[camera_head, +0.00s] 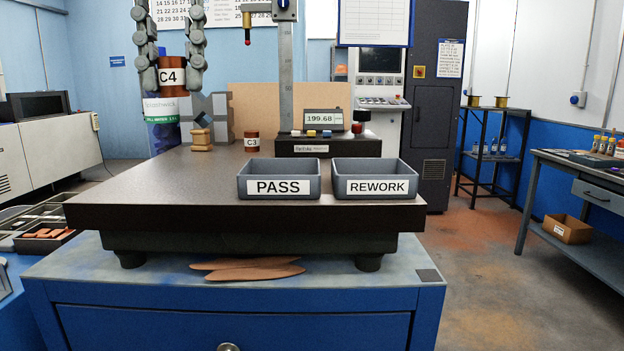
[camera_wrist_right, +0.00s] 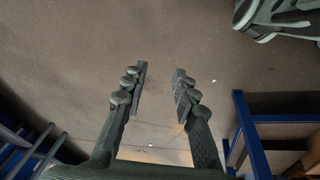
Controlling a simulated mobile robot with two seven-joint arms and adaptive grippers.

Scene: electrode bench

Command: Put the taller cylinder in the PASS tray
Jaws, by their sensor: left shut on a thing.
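My left gripper (camera_head: 171,78) comes down from the top in the head view and is shut on the cylinder C4 (camera_head: 172,72), a dark red-brown piece with a white label. It holds C4 upright above the grey V-shaped block. The cylinder C3 (camera_head: 251,142), of the same colours, stands on the dark plate near the gauge stand. The PASS tray (camera_head: 279,198) is a grey open box at the plate's front edge, and looks empty. My right gripper (camera_wrist_right: 158,92) shows in the right wrist view, open and empty above the floor.
The REWORK tray (camera_head: 378,199) stands right beside the PASS tray. The gauge column (camera_head: 285,80) and its display reading 199.60 (camera_head: 322,117) are behind the trays. A grey block (camera_head: 208,114) and small brass blocks (camera_head: 201,138) stand at left. The plate's front left (camera_head: 160,185) is clear.

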